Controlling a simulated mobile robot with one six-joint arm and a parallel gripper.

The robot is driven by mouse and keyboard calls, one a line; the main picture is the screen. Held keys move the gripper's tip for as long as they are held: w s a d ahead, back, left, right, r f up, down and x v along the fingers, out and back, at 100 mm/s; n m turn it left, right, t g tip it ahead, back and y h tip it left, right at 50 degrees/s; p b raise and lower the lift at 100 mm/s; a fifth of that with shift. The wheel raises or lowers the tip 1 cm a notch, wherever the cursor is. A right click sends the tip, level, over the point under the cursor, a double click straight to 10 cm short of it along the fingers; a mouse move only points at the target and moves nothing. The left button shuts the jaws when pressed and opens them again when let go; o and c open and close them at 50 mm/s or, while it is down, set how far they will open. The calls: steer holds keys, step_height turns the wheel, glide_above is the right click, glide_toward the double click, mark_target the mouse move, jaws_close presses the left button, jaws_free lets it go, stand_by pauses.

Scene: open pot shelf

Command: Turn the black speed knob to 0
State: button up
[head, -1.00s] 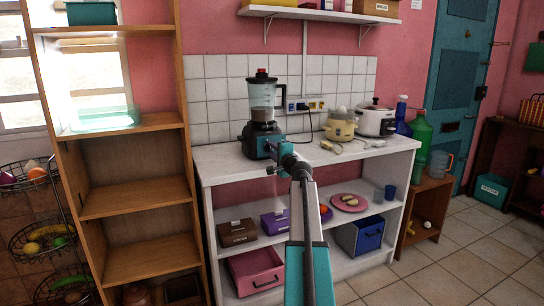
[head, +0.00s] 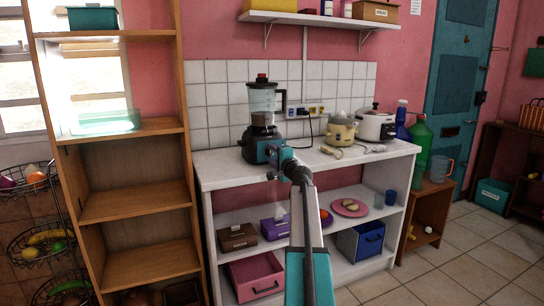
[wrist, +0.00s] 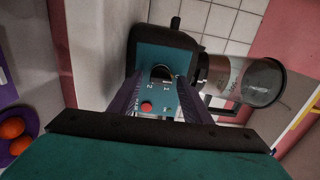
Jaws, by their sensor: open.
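The blender (head: 262,105) stands at the left end of the white counter, with a clear jar on a teal and black base. In the wrist view, the base's teal front panel (wrist: 148,90) carries the black speed knob (wrist: 161,73), a red button (wrist: 146,107) and small white marks. The marks include a 1 and a 2; the knob's exact setting is too small to read. My gripper (wrist: 158,82) is open, its two dark fingers on either side of the panel, with the knob between them near the tips. I cannot tell whether they touch it. In the head view my gripper (head: 271,163) is in front of the base.
A cream appliance (head: 341,130) and a white cooker (head: 375,124) stand farther right on the counter (head: 225,172). A tall wooden shelf (head: 135,200) stands close on the left.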

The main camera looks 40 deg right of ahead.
steer(key=shift+s+a, duration=0.1)
steer(key=shift+s, duration=0.05)
steer(key=p+v, duration=0.1)
steer(key=v, duration=1.2)
steer(key=shift+s, duration=0.25)
steer(key=shift+a+f, duration=0.1)
stand_by(0.5)
